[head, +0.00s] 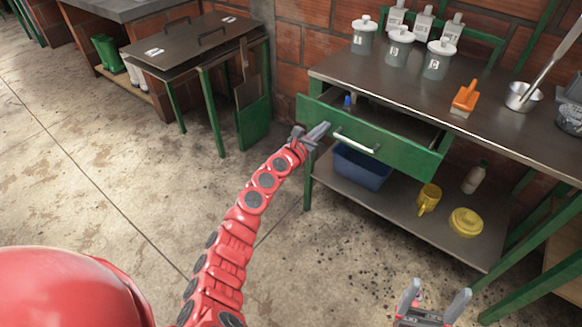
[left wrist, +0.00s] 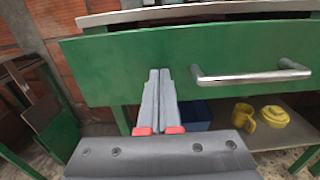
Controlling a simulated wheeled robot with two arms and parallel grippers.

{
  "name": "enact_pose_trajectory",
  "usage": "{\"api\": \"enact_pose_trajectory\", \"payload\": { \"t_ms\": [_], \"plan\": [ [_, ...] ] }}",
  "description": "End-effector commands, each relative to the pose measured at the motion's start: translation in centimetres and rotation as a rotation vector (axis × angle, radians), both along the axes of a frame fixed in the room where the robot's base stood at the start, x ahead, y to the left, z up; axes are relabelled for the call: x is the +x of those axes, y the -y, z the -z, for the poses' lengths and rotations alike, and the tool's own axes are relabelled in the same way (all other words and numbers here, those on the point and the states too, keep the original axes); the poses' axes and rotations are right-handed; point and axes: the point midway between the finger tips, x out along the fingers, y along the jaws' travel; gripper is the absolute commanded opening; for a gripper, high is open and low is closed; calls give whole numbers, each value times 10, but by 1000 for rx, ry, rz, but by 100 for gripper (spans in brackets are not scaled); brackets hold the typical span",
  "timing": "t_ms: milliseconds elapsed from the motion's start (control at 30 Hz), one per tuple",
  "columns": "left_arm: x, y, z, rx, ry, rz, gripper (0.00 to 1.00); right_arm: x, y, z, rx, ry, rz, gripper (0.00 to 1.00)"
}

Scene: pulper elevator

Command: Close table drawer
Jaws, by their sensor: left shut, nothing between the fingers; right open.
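The green table drawer (head: 400,142) is pulled out from under the dark table top (head: 405,88), with part of its inside and a blue-topped item (head: 347,102) showing. Its silver bar handle (head: 357,143) runs across the front. My left gripper (head: 322,130) is shut and empty at the left part of the drawer front, left of the handle. In the left wrist view its fingers (left wrist: 160,85) point at the green front (left wrist: 120,68); I cannot tell whether they touch it. The handle (left wrist: 250,76) is to their right. My right gripper (head: 435,298) is open and empty, low in front of the table.
The lower shelf holds a blue bin (head: 362,168), a yellow mug (head: 428,198), a yellow lidded container (head: 466,222) and a bottle (head: 475,178). The floor at left is clear.

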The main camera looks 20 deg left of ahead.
Motion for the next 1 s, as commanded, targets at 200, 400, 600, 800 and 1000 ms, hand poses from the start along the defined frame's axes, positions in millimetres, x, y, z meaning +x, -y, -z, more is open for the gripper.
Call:
{"api": "enact_pose_trajectory", "payload": {
  "t_ms": [200, 400, 600, 800, 1000],
  "plan": [
    [41, 15, 6, -5, 3, -1, 0, 0, 0, 44, 0, 0, 0, 84],
    [69, 24, 6, -6, 1, -4, 0, 0, 0, 72, 0, 0, 0, 84],
    [89, 31, 4, -3, 0, -2, 0, 0, 0, 89, 0, 0, 0, 84],
    [98, 34, 2, 0, 0, -2, 0, 0, 0, 97, 0, 0, 0, 84],
    [101, 35, -2, 0, 3, -5, 0, 0, 0, 97, 0, 0, 0, 84]
  ]
}}
